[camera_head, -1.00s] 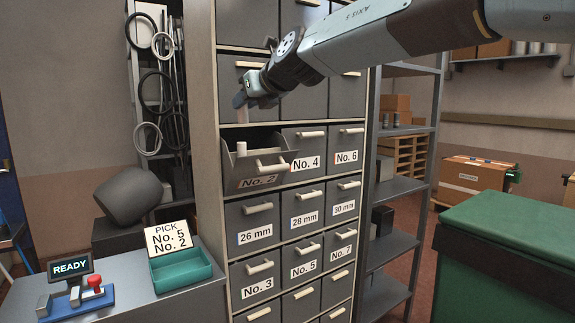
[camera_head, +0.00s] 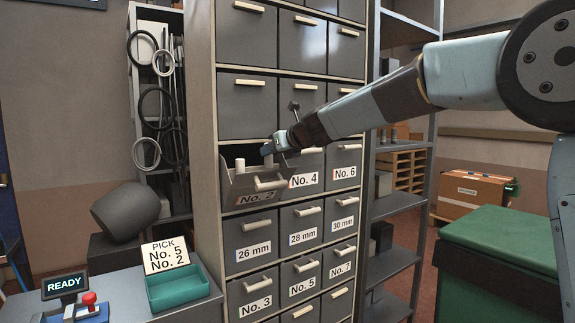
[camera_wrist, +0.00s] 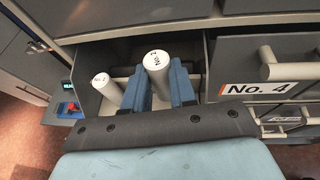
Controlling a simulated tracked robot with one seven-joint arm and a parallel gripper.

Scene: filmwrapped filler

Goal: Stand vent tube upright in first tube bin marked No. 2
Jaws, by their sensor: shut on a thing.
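The open bin marked No. 2 (camera_head: 238,188) is pulled out and tilted forward from the cabinet. My gripper (camera_head: 268,154) reaches into its right part from above. In the wrist view, my blue fingers (camera_wrist: 160,92) are shut on a white vent tube (camera_wrist: 158,66), whose round end cap carries a No. 2 mark. The held tube is upright, or nearly so, inside the bin's outline; whether its lower end touches the floor is hidden. Another white tube (camera_head: 240,164) stands in the bin to its left, apart from it; it also shows in the wrist view (camera_wrist: 104,84).
The No. 4 bin (camera_head: 304,180) is shut, right beside the open one. Other closed drawers surround it. A green tray (camera_head: 180,290) with a pick card reading No. 5 and No. 2 (camera_head: 165,255) stands on the bench at lower left. A dark green container (camera_head: 500,240) is at right.

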